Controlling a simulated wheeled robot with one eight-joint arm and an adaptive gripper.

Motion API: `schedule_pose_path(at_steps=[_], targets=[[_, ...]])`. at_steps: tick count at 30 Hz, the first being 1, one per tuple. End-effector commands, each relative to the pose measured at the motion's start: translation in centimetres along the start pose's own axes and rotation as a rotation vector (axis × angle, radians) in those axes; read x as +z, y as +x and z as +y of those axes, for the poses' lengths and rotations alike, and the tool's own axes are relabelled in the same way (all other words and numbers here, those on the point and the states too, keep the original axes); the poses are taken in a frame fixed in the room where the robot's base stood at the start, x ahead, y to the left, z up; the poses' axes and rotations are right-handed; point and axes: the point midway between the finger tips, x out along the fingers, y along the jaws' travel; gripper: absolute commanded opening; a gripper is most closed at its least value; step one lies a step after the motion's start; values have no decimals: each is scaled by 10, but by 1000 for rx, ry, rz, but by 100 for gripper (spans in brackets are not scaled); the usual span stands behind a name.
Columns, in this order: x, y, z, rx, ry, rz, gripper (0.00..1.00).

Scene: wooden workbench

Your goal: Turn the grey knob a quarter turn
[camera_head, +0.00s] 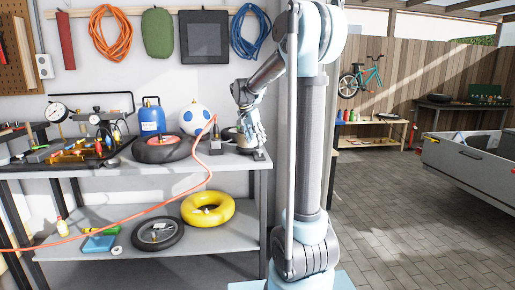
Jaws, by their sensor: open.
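My gripper (257,148) is at the right end of the workbench (200,170), pointing down close to the bench top. It is small in view; it is open. A grey round thing (232,134) stands just left of and behind it, partly hidden by my arm. A small dark fitting (215,137) with an orange hose (210,165) stands further left. I cannot make out for certain which part is the grey knob, nor whether my gripper touches anything.
A black tyre (163,150), a white and blue ball (194,118) and a blue bottle (152,118) stand left of the gripper. Tools crowd the bench's left end. The lower shelf holds a yellow ring (220,217) and a wheel (157,235). The floor at right is clear.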

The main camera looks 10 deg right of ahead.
Motion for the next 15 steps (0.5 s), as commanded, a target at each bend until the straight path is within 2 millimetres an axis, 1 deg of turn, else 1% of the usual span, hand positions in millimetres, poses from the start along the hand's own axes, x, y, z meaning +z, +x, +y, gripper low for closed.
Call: schedule_pose_path(at_steps=[1,6,10,15], targets=[[0,-10,0,0,-2,0,47],[0,-38,0,0,-1,-1,47],[0,-51,-1,0,-1,-1,47],[0,-58,-1,0,0,-1,47]])
